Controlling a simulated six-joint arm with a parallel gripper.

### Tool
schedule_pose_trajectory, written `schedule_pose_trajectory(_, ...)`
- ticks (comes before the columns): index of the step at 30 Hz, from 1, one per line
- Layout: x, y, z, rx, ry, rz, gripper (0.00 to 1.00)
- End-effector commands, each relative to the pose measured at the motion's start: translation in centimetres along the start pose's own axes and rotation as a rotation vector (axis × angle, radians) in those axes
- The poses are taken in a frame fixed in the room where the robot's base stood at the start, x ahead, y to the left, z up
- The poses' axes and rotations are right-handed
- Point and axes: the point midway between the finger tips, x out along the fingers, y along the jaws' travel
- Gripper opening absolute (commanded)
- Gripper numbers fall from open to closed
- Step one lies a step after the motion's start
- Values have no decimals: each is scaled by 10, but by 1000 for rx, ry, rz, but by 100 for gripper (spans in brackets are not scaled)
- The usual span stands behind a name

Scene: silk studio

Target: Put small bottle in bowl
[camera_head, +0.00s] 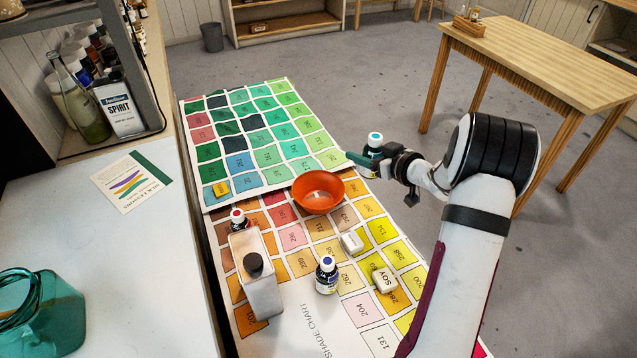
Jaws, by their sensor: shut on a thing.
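A small bottle (374,146) with a teal cap is upright at my gripper (369,162). My gripper is shut on this bottle and hides part of its body. An orange bowl (319,206) stands on the shade chart, just left of my gripper and a little nearer the front. The bottle is outside the bowl in the picture, at its upper right; its height above the chart is hard to tell. No bottle shows in the bowl.
On the shade chart (300,322) stand a blue-capped bottle (327,278), a red-capped bottle (239,221) and a tall can (262,292). A white block (352,243), a SOY block (384,281) and a yellow block (221,189) lie there. The chart's far part is clear.

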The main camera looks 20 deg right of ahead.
Motion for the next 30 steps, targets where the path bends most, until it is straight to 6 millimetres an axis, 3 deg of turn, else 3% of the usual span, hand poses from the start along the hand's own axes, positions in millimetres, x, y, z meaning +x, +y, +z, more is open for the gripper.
schedule_pose_trajectory(6, 70, -39, 17, 1, -2, -8, 0)
schedule_pose_trajectory(10, 97, -52, 23, 0, -1, -4, 0)
schedule_pose_trajectory(13, 108, -56, 29, 2, -2, -2, 0)
schedule_pose_trajectory(18, 121, -57, 58, 2, -3, -2, 0)
schedule_pose_trajectory(30, 124, -56, 65, 1, -1, -1, 0)
